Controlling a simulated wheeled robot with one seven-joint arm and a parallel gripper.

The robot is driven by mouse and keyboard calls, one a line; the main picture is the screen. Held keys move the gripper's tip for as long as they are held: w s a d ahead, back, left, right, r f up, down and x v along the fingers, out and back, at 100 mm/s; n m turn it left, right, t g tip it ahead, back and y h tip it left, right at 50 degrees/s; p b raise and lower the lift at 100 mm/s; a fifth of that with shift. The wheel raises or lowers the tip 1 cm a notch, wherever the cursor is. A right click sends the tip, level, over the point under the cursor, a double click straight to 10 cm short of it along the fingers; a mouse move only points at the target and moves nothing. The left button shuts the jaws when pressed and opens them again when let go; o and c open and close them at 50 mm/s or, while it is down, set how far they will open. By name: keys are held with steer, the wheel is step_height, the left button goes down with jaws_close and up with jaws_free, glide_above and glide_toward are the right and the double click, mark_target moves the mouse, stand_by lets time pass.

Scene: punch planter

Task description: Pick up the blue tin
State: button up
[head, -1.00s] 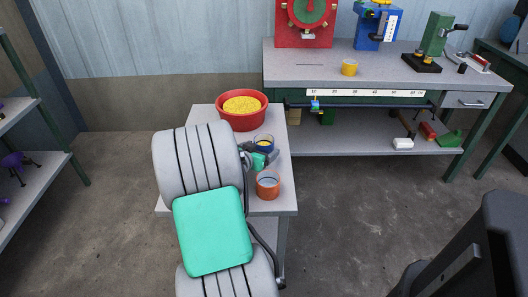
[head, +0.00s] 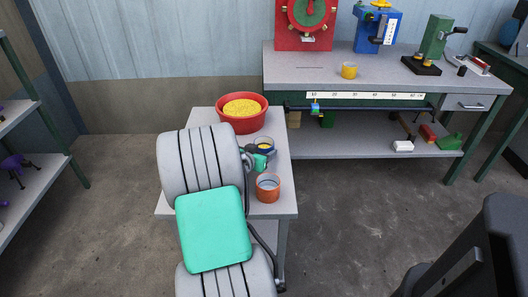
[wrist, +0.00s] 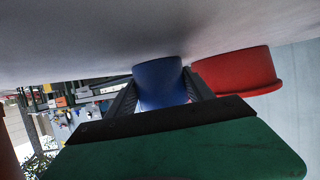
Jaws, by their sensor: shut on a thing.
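The blue tin (head: 264,145) stands upright near the right edge of the small grey table and holds something yellow. My gripper (head: 261,157) reaches it from the near side, and my arm partly hides the jaws in the head view. In the wrist view the blue tin (wrist: 158,78) sits between the two dark fingers of my gripper (wrist: 161,92), one on each side, shut on it. The picture there is upside down, and the tin's base meets or nearly meets the grey tabletop; I cannot tell whether there is a gap.
A red bowl (head: 222,119) of yellow grains stands just behind the tin. An orange tin (head: 268,190) stands nearer on the small table (head: 280,205). A workbench (head: 310,70) at the back right carries a yellow tin (head: 349,71) and machines. Shelves (head: 40,185) stand at left.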

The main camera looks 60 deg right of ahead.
steer(key=c, duration=0.4)
steer(key=shift+r, duration=0.1)
